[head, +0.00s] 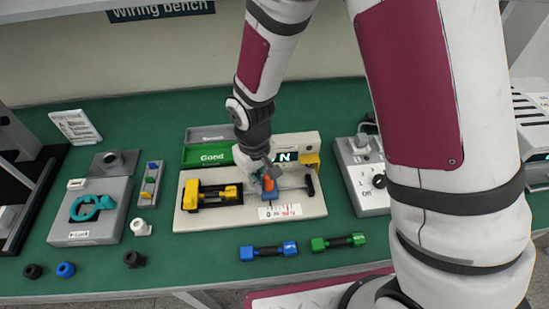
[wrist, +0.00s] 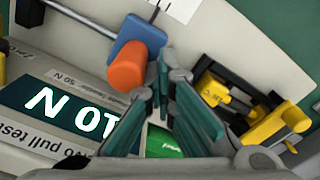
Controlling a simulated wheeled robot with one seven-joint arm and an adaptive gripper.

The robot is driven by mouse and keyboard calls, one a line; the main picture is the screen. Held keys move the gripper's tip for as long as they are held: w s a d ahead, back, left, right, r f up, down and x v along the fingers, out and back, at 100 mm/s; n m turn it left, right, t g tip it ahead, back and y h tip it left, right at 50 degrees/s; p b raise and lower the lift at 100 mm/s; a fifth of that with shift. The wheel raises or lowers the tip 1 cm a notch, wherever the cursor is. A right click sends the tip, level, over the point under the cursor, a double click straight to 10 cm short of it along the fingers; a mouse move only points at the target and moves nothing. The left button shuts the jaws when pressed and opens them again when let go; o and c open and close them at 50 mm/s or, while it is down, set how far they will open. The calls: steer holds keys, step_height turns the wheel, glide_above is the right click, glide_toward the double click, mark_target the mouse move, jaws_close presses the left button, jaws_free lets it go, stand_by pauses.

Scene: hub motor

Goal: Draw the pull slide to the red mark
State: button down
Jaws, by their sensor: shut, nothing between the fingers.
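The pull slide (head: 270,195) is a blue block with an orange knob on a rod, at the middle of the pale test board (head: 225,221). In the wrist view the orange knob (wrist: 127,66) and blue block (wrist: 143,38) are at the upper middle. My gripper (wrist: 167,78) is shut and empty, its tips just beside the knob; I cannot tell if they touch it. In the head view my wrist hangs over the slide and partly hides it. A white scale label with red marking (head: 281,211) lies in front of the slide; its fine marks are too small to read.
A yellow and black clamp (head: 213,194) stands left of the slide. A display (wrist: 72,112) showing N lies behind it, with a green "Good" tray (head: 208,155) beyond. Blue (head: 268,249) and green (head: 338,242) double-ended parts lie in front. A grey switch box (head: 362,178) stands right.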

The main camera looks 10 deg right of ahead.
mark_target(274, 187)
steer(key=shift+s+d+p, duration=0.1)
steer(key=shift+d+p, duration=0.2)
steer(key=shift+d, duration=1.95)
steer(key=shift+a, duration=0.85)
steer(key=shift+r+p, duration=2.3)
steer(key=shift+r, duration=1.7)
